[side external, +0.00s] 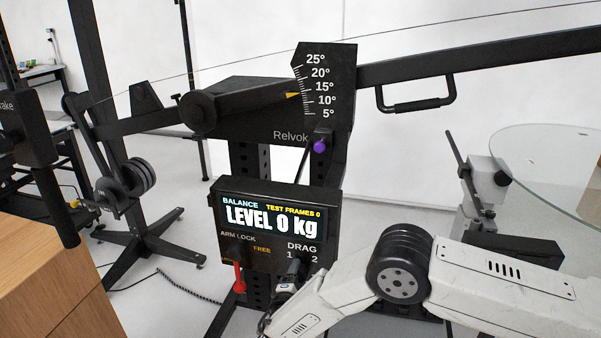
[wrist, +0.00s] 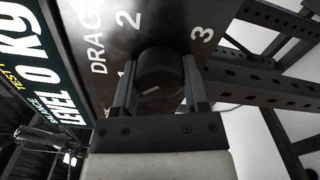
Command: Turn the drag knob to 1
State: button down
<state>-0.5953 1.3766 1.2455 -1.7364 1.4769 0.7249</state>
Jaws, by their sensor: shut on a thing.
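The black round drag knob (wrist: 160,70) sits on the dark panel beside the word DRAG, with 2 and 3 printed around it in the wrist view. The 1 is partly hidden behind the left finger. A short white mark shows on the knob's near face; which number it points to I cannot tell. My gripper (wrist: 159,80) is shut on the knob, one finger on each side.
The display (side external: 272,219) above reads LEVEL 0 kg. A red arm lock lever (side external: 239,276) hangs to the left of the knob. A purple knob (side external: 320,146) is on the upright above. A glass table (side external: 550,165) stands at the right, and a wooden block (side external: 50,285) at the left front.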

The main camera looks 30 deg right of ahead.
jog(key=shift+c, duration=0.5)
grip_release()
jog(key=shift+s+a, duration=0.1)
jog(key=v, duration=0.7)
jog(key=shift+s+a, duration=0.2)
jog(key=shift+s, duration=0.05)
